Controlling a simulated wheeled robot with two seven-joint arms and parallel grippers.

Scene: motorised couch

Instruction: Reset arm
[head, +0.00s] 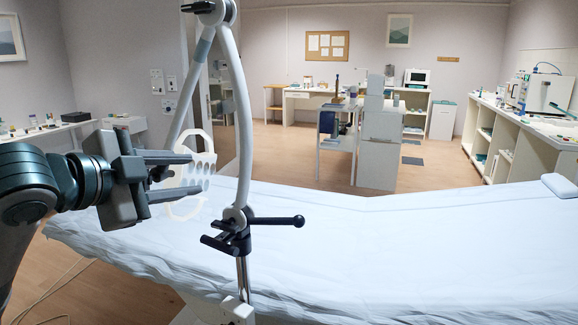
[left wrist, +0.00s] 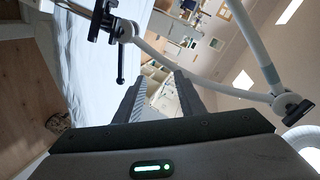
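A jointed grey-white arm (head: 242,120) rises from a metal post at the near side of the couch (head: 400,225). Its top joint (head: 215,12) is at the picture's upper edge, and a second segment slopes down left. Near that segment's lower end is a white plate with holes and loops (head: 202,168). A black lever (head: 275,221) sticks out right from the lower joint. My left gripper (head: 190,175) is open, its fingers spread beside the plate; contact cannot be told. In the left wrist view the jointed arm (left wrist: 185,65) crosses beyond the open fingers (left wrist: 160,90). My right gripper is out of view.
The couch is covered with a pale blue sheet, with a small pillow (head: 559,186) at the far right. A grey cabinet (head: 379,150) stands behind it. A counter (head: 525,130) runs along the right wall. The couch top is clear right of the jointed arm.

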